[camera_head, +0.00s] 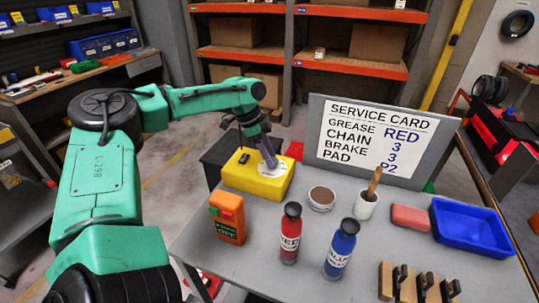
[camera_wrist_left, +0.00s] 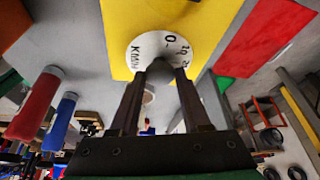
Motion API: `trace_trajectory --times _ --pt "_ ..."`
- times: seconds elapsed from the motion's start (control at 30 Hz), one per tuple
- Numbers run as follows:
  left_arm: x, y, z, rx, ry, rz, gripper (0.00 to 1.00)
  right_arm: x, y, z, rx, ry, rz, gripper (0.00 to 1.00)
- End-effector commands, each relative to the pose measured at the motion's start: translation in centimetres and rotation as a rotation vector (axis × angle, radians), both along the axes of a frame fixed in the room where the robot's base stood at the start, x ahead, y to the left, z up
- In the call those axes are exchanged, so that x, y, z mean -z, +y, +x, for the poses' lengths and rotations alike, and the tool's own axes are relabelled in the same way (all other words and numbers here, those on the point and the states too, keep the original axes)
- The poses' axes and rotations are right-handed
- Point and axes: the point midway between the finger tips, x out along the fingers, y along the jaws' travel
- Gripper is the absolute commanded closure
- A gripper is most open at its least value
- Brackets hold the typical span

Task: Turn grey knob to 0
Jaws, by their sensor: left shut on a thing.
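A yellow box (camera_head: 243,178) sits on the grey table at its back left. On its top is a round white dial (camera_head: 283,178). In the left wrist view the dial (camera_wrist_left: 142,48) shows a 0, other numbers to its right and the letters KMH. The grey knob (camera_wrist_left: 160,71) stands at the dial's centre. My left gripper (camera_head: 266,158) reaches down to the dial, and its fingers (camera_wrist_left: 160,80) are shut on the knob. The fingers hide part of the knob, and I cannot tell which mark it points at. My right gripper is not in view.
An orange device (camera_head: 228,220), a red bottle (camera_head: 290,235) and a blue bottle (camera_head: 341,250) stand in front of the box. A service card board (camera_head: 383,138) stands behind cups. A blue tray (camera_head: 470,228) and several wooden blocks (camera_head: 405,289) are at the right.

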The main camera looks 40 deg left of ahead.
Motion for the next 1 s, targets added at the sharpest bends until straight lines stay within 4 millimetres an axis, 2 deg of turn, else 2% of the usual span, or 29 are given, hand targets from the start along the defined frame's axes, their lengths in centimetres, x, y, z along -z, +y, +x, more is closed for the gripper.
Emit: trace_trajectory --times 0.63,1.0 --pt "-0.2 -0.5 -0.3 -0.551 -0.004 0.0 1.0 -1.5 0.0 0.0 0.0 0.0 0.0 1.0" --pt "0.1 -0.7 -0.3 -0.9 -0.004 0.003 1.0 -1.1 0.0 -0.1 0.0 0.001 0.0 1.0"
